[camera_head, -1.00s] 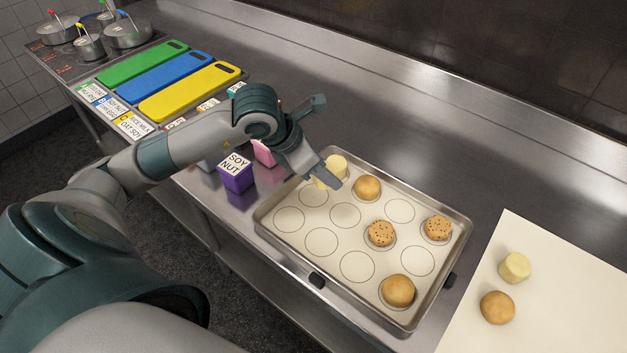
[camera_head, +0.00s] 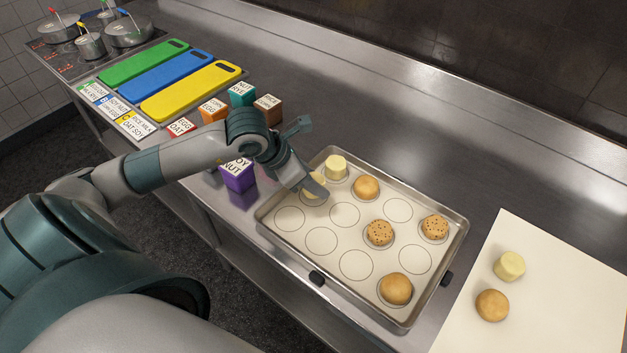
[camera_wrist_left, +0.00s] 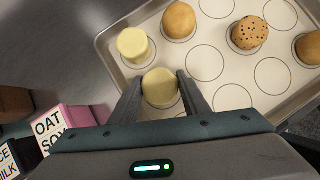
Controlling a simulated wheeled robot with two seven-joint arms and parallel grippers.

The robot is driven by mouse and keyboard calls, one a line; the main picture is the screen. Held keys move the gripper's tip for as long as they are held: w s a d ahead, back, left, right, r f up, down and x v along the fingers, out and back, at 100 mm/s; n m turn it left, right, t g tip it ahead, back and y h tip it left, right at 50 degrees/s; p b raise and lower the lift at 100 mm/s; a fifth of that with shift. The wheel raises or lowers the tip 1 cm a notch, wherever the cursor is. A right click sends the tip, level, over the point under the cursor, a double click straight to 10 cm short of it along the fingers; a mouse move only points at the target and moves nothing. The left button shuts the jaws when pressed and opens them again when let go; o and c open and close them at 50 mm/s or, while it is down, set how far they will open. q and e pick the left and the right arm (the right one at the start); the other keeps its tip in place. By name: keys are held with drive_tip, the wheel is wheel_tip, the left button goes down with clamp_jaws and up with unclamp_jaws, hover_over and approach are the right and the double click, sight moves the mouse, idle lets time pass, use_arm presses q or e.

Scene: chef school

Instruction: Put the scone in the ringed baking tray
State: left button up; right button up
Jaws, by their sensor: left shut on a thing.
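My left gripper (camera_head: 314,190) is shut on a pale yellow scone (camera_head: 314,182), partly hidden by the fingers in the head view. The left wrist view shows this scone (camera_wrist_left: 160,86) between the two fingertips (camera_wrist_left: 160,96). It is over the corner region of the ringed baking tray (camera_head: 400,322), at a ring near the left edge; I cannot tell whether it touches the tray. Another pale scone (camera_head: 336,166) stands in the far corner ring, just beside it. My right gripper is not in view.
The tray also holds plain brown buns (camera_head: 366,187) and speckled buns (camera_head: 380,232); several rings are empty. A white board (camera_head: 560,300) at right bears a pale scone (camera_head: 509,266) and a brown bun (camera_head: 492,305). Labelled cubes, including a purple one (camera_head: 238,177), stand left of the tray.

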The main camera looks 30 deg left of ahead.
use_arm(q)
drive_tip(key=shift+f, duration=0.6)
drive_tip(key=shift+f, duration=0.15)
drive_tip(key=o, duration=1)
drive_tip(key=shift+o, duration=0.2)
drive_tip(key=shift+r, duration=0.25)
